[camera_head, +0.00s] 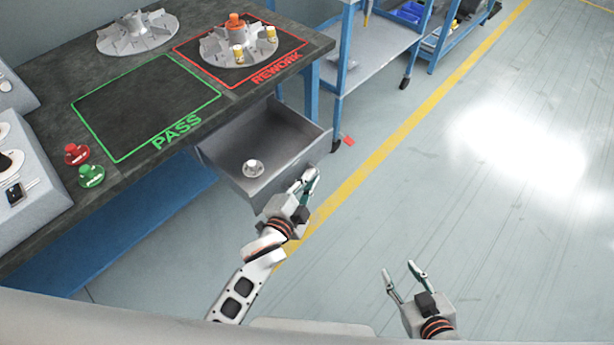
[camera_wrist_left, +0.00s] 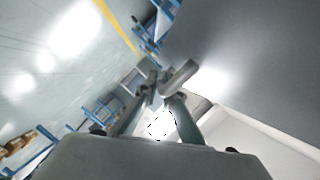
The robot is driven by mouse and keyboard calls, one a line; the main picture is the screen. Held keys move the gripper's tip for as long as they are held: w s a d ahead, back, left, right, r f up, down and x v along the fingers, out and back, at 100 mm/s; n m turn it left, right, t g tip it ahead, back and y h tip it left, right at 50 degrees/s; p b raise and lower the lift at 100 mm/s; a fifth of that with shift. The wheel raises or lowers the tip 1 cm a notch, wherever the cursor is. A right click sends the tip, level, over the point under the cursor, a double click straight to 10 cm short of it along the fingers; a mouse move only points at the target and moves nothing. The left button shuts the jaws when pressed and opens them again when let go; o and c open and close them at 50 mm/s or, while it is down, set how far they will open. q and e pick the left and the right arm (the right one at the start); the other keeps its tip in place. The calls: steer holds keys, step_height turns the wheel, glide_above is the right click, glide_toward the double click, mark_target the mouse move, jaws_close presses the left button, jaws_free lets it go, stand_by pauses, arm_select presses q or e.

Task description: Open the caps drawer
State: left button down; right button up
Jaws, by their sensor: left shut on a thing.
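The caps drawer (camera_head: 225,172) is a grey metal drawer under the dark bench, pulled out well past the bench front. A small white cap (camera_head: 253,168) lies inside it. My left gripper (camera_head: 308,178) is at the drawer's front face, shut on the drawer handle, which my fingers mostly hide in the head view. In the left wrist view the grey handle (camera_wrist_left: 180,78) shows at the fingertips of my left gripper (camera_wrist_left: 166,97), beside the large grey drawer front (camera_wrist_left: 250,60). My right gripper (camera_head: 404,274) is open and empty above the floor at the lower right.
The bench top (camera_head: 140,77) carries a green PASS area, a red REWORK area with an impeller (camera_head: 240,48) on it, and a second impeller (camera_head: 137,32). A red button (camera_head: 76,153) and a green button (camera_head: 91,175) are at left.

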arm_select(q)
steer(key=c, duration=2.2)
jaws_free()
steer(key=shift+o, duration=0.2)
arm_select(e)
steer(key=shift+w+r, duration=0.15)
steer(key=shift+w, duration=0.1)
arm_select(q)
steer(key=shift+s+a, duration=0.1)
steer(key=shift+s, duration=0.15)
steer(key=v, duration=1.1)
steer(key=shift+s, duration=0.2)
arm_select(e)
steer(key=shift+s, duration=0.1)
arm_select(q)
steer(key=shift+a+r, duration=0.1)
steer(key=shift+a, duration=0.05)
